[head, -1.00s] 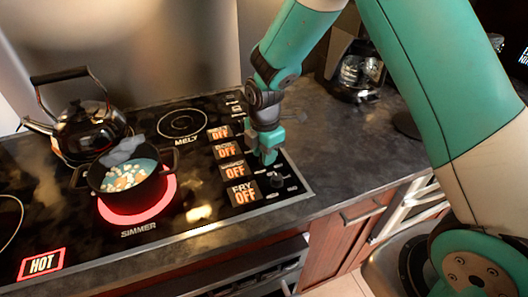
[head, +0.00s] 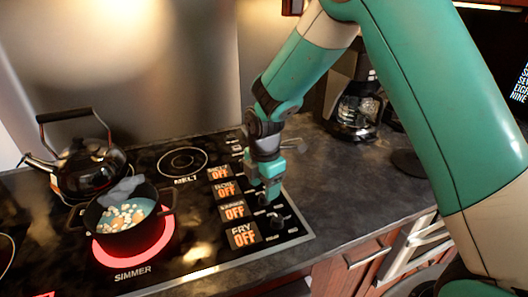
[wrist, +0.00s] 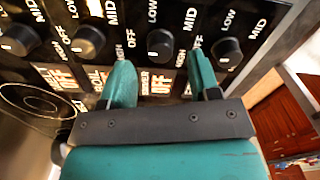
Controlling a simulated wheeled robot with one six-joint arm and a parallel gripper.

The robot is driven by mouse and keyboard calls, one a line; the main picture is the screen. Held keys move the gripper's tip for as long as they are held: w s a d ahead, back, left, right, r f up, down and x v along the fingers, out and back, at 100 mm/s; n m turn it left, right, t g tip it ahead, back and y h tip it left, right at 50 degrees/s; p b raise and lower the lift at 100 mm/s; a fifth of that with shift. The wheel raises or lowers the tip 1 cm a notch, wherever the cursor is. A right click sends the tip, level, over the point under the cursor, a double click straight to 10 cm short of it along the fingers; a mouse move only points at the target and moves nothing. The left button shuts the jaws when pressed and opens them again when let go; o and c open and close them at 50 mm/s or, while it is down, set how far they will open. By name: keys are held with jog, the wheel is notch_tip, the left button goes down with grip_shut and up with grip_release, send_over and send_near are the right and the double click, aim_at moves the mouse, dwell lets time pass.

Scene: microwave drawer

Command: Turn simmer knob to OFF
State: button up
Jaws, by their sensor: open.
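The simmer knob (wrist: 160,45) is a black dial in the wrist view, third from the left in a row, above the lit "SIMMER OFF" display (wrist: 158,84). Its pointer setting is too small to read for sure. My gripper (wrist: 159,68) is open, with one green finger on either side of the simmer knob's line and the tips just short of it. No contact shows. In the head view my gripper (head: 272,192) points down over the knob panel and hides part of it. The simmer display (head: 234,210) there reads OFF.
Other knobs stand close on both sides, including the fry knob (wrist: 228,52) and boil knob (wrist: 88,42). A pot (head: 128,215) sits on the red-glowing simmer burner (head: 105,256). A kettle (head: 88,165) stands behind it. A coffee maker (head: 355,110) stands at the back right.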

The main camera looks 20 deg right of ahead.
notch_tip(320, 180, up, 15)
jog(key=b, duration=0.1)
jog(key=shift+f, duration=0.15)
dwell(0.3)
jog(key=s+a+r+m+y, duration=0.1)
jog(key=s+a+m+y, duration=0.1)
jog(key=s+m, duration=0.5)
jog(key=s+a+r+m+y, duration=0.1)
jog(key=s+m, duration=0.6)
jog(key=s, duration=1)
jog(key=shift+s+a+y, duration=0.35)
jog(key=shift+a+y, duration=0.25)
jog(key=shift+a, duration=0.25)
jog(key=shift+d, duration=0.15)
